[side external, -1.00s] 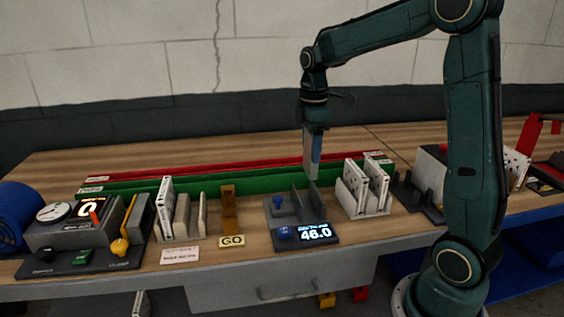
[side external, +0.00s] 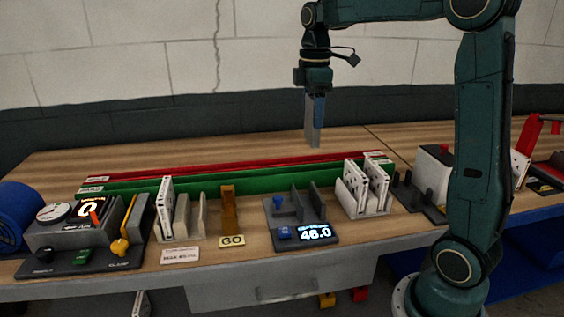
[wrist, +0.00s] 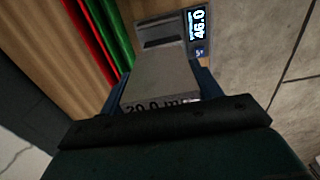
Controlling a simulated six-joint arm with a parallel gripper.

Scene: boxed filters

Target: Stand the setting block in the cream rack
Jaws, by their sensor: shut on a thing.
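My gripper (side external: 314,112) is shut on the setting block (side external: 313,135), a flat grey slab that hangs upright below the fingers, well above the table. In the wrist view the block (wrist: 158,80) fills the space between the blue fingers and shows "20.0 mm" on its near edge. A cream rack (side external: 189,238) with upright dividers stands left of centre on the bench, well to the left of and below the block. A white boxed filter (side external: 166,205) stands at its left end, and a small label lies in front.
A dark gauge station (side external: 318,220) with a lit "46.0" display lies below the gripper. A pale rack (side external: 352,205) with white boxes stands to its right. A brown upright stand (side external: 228,205) has a "GO" label. Green (side external: 235,179) and red rails run behind.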

